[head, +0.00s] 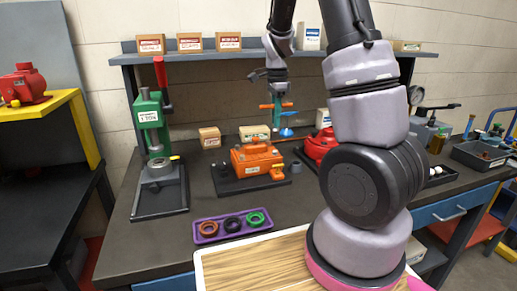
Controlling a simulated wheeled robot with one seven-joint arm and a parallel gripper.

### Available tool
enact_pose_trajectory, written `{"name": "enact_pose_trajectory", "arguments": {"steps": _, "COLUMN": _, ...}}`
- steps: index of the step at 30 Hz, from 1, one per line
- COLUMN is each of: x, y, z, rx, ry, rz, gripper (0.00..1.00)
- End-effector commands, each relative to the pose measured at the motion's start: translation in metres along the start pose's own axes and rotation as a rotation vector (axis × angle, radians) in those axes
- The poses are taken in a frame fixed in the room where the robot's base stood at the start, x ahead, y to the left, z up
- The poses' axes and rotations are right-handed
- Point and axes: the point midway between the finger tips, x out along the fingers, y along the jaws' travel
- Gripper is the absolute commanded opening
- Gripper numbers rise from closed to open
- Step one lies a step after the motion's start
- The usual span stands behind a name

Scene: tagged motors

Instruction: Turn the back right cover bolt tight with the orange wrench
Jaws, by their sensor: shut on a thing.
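The orange motor (257,160), with a white tag on its front, sits on a dark base plate mid-bench. Its cover is on top; the separate cover bolts are too small to make out. My gripper (277,130) points down just behind the motor's back right, with orange and teal parts visible. The thin orange wrench (295,138) lies roughly level at the fingertips and reaches to the right. My gripper appears shut on it. The wrench's left end is close to the cover's back right, but I cannot tell whether it sits on the bolt.
A red motor (319,146) stands to the right, partly behind my arm. A green press (152,125) stands left. A purple tray (231,226) with coloured rings lies in front. A blue object (287,132) is close by my gripper. A shelf (200,56) runs behind.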

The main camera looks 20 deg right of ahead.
Motion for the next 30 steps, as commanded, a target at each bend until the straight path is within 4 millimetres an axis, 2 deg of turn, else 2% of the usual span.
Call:
{"name": "enact_pose_trajectory", "arguments": {"steps": 17, "x": 0.000, "y": -0.002, "z": 0.000, "rx": 0.032, "ry": 0.000, "rz": 0.000, "gripper": 0.00}}
{"name": "enact_pose_trajectory", "arguments": {"steps": 23, "x": -0.001, "y": -0.018, "z": -0.001, "rx": 0.275, "ry": 0.002, "rz": 0.000, "gripper": 0.00}}
{"name": "enact_pose_trajectory", "arguments": {"steps": 30, "x": -0.004, "y": -0.046, "z": 0.000, "rx": 0.739, "ry": 0.002, "rz": 0.000, "gripper": 0.00}}
